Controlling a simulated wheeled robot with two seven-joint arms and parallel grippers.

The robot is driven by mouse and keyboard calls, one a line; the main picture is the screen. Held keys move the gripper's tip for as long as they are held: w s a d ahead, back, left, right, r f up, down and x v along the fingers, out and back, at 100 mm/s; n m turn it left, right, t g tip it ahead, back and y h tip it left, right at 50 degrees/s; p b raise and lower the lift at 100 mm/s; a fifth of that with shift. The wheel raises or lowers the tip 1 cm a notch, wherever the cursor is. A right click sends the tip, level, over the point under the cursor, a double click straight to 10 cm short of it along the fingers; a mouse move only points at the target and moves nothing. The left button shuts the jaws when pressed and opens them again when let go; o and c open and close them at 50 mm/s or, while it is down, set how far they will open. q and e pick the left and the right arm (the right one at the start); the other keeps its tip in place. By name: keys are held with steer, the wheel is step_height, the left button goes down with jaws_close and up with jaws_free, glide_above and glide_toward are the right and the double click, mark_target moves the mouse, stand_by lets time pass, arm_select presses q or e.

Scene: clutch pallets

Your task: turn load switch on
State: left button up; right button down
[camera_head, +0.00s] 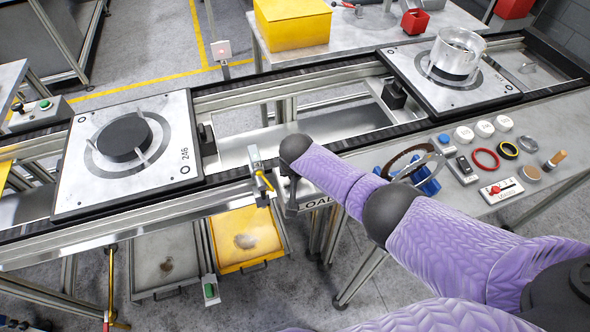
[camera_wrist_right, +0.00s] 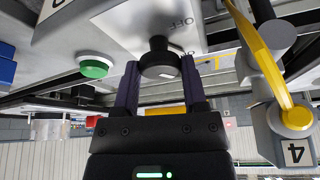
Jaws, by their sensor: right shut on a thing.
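In the right wrist view, the load switch is a black rotary knob (camera_wrist_right: 158,56) on a silver panel (camera_wrist_right: 110,28) that reads OFF, seen upside down. My right gripper (camera_wrist_right: 160,76) has one finger on each side of the knob and is shut on it. Which way the knob is turned is hard to tell. In the head view my right gripper (camera_head: 292,198) is at the front of the conveyor, beside a plate with the letters OAD (camera_head: 318,202). The knob is hidden there behind my arm and gripper. My left gripper is not in view.
A green button (camera_wrist_right: 95,65) sits left of the knob in the wrist view. A yellow lever (camera_wrist_right: 262,62) on a grey block is close on the right. In the head view, pallets with a black disc (camera_head: 123,137) and a clear cylinder (camera_head: 460,50) stand on the conveyor.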

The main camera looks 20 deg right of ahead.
steer(key=shift+c, duration=0.7)
jaws_free()
steer(key=shift+r, duration=0.1)
steer(key=p+v, duration=0.6)
steer(key=v, duration=0.3)
steer(key=shift+s+r, duration=0.2)
steer(key=shift+r, duration=0.1)
